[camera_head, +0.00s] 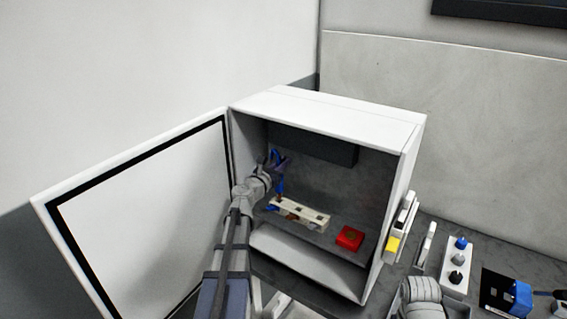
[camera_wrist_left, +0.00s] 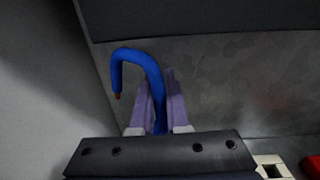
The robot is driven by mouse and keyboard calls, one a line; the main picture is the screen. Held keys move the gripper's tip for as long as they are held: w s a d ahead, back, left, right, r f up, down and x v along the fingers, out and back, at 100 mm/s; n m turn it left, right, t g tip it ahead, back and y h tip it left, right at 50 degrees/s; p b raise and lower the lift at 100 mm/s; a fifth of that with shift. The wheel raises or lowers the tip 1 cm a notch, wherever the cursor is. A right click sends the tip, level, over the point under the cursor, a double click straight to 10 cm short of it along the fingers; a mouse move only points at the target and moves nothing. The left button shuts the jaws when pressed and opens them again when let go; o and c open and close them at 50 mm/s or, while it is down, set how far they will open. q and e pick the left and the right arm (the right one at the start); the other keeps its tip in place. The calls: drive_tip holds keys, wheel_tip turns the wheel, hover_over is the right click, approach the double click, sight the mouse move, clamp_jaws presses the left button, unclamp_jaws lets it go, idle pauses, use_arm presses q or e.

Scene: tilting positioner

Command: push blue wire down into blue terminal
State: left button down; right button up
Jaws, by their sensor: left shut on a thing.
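My left gripper (camera_head: 279,163) is inside the open cabinet, its purple fingers shut on the blue wire (camera_head: 274,154). In the left wrist view the blue wire (camera_wrist_left: 146,57) stands up between the fingers (camera_wrist_left: 158,104) and bends over to the left like a hook. Its bare copper end there points down. In the head view the wire's lower part hangs below the fingers, above the left part of the white terminal block (camera_head: 303,215). Whether its lower tip touches the block cannot be told. A small blue patch (camera_head: 271,207) shows at the block's left end.
The white cabinet (camera_head: 330,112) has its door (camera_head: 150,220) swung open to the left. A red block (camera_head: 349,238) sits right of the terminal block. A dark box (camera_head: 315,146) is on the cabinet's back wall. Outside right, a switch strip (camera_head: 457,270) stands on the bench.

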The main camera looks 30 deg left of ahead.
use_arm(q)
drive_tip(key=shift+f+b, duration=2)
drive_tip(key=c, duration=0.8)
unclamp_jaws()
drive_tip(key=shift+c, duration=0.2)
drive_tip(key=shift+s, duration=3.9)
